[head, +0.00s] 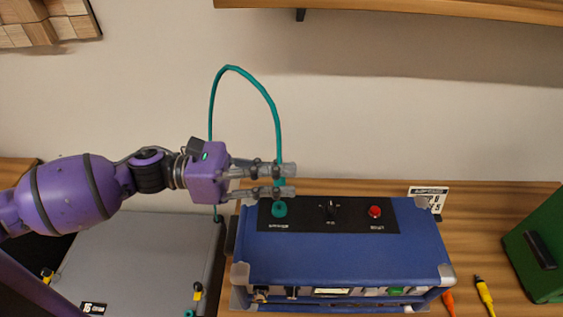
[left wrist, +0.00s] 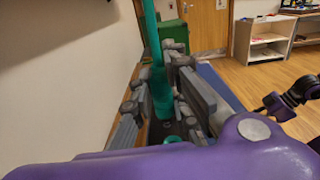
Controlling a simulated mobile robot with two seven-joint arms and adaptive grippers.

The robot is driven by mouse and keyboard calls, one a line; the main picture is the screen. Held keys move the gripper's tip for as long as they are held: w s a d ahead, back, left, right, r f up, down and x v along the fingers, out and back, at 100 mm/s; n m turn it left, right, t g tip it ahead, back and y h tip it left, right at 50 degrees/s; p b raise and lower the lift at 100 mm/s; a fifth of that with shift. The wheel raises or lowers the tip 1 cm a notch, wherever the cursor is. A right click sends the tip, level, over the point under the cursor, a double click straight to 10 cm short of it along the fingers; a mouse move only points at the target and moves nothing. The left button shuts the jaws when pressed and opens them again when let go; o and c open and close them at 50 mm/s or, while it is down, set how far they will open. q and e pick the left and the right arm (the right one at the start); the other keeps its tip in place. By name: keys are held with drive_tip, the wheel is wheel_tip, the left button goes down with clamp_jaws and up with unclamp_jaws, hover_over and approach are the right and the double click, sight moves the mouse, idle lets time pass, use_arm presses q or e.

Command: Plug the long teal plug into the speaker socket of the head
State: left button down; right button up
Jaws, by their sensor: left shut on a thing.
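My left gripper (head: 287,180) is shut on the long teal plug (head: 277,179), which hangs upright between its fingers with the teal cable (head: 266,98) arching up behind. The left wrist view also shows the plug (left wrist: 160,92) between the fingers. Below it is the blue amp head (head: 345,255), with a black panel on its top. A teal ring, the speaker socket (head: 279,210), is at the panel's left end, just under the plug. It also shows in the left wrist view (left wrist: 172,140), below the plug tip. The plug looks apart from it; exact alignment is unclear.
A black knob (head: 330,209) and a red button (head: 375,211) share the panel. A grey case (head: 140,260) stands left, a green box (head: 540,250) right. Orange (head: 448,301) and yellow (head: 485,295) plugs lie on the wooden bench. A shelf (head: 420,10) hangs above.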

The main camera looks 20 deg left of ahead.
use_arm(q)
drive_tip(key=shift+f, duration=0.75)
drive_tip(key=shift+f+b, duration=0.65)
drive_tip(key=shift+f, duration=0.15)
drive_tip(key=shift+r, duration=0.3)
use_arm(e)
drive_tip(key=shift+w+a+f, duration=0.3)
drive_tip(key=shift+w+f, duration=0.05)
drive_tip(key=shift+w, duration=0.1)
drive_tip(key=shift+r, duration=0.1)
use_arm(q)
drive_tip(key=shift+n, duration=0.3)
use_arm(e)
drive_tip(key=shift+d, duration=0.1)
use_arm(q)
drive_tip(key=shift+f, duration=0.1)
use_arm(e)
drive_tip(key=shift+s+f, duration=0.35)
drive_tip(key=shift+s, duration=0.1)
